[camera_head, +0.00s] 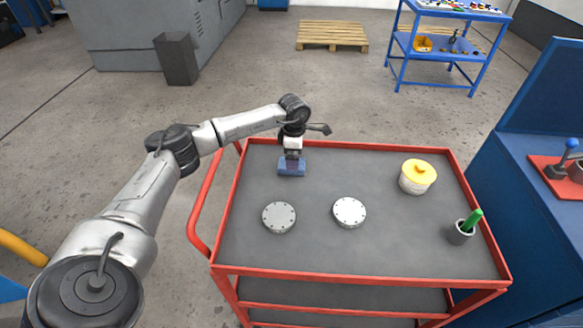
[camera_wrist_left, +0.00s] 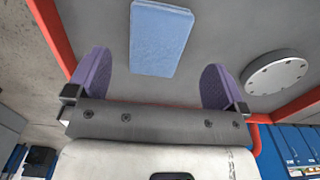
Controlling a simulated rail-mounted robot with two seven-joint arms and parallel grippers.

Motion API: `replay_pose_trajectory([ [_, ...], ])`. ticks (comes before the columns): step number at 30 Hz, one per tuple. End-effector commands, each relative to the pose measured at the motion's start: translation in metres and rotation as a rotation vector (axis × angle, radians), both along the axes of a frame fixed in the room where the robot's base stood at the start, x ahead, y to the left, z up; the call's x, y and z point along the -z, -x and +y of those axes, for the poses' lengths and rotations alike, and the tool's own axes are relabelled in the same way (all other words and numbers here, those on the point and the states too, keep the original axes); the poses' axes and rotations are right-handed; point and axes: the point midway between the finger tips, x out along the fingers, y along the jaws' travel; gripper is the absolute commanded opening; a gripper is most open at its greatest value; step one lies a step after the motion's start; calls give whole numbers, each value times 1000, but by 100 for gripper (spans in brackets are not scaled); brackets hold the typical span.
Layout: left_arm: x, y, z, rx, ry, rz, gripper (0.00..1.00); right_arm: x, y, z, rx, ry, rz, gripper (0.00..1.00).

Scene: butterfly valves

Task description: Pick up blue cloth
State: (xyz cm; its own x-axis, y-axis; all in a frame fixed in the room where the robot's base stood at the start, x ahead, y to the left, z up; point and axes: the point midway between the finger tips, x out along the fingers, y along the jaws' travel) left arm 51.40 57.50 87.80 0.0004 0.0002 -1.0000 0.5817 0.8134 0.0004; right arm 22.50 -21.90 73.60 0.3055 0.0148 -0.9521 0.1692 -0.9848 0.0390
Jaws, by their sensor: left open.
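The blue cloth (camera_head: 285,173) lies as a folded light-blue rectangle on the grey top of the red cart (camera_head: 330,277), near its back left corner. In the left wrist view the cloth (camera_wrist_left: 160,38) shows ahead of the fingers and between their lines, slightly tilted. My left gripper (camera_head: 292,161) points down over the cloth and hides part of it in the head view. In the left wrist view my left gripper (camera_wrist_left: 157,62) has its two purple fingers wide apart with nothing between them. I cannot tell the exact height above the cloth. My right gripper is not in view.
Two grey round discs, a left one (camera_head: 279,217) and a right one (camera_head: 349,212), lie on the cart. A yellow-lidded round container (camera_head: 417,177) and a dark cup (camera_head: 460,234) with a green-handled item stand at right. A blue bench (camera_head: 525,190) stands beside the cart.

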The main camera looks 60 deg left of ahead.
Motion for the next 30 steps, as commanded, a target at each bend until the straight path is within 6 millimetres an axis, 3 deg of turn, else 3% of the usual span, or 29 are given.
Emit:
replay_pose_trajectory([
  [13, 48, -3, 1, 0, 0, 1, 99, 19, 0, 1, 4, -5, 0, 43],
  [21, 51, -3, 1, 0, 0, 0, 99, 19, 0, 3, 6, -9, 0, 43],
  [30, 51, -3, 1, 0, 0, 0, 72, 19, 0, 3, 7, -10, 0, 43],
])
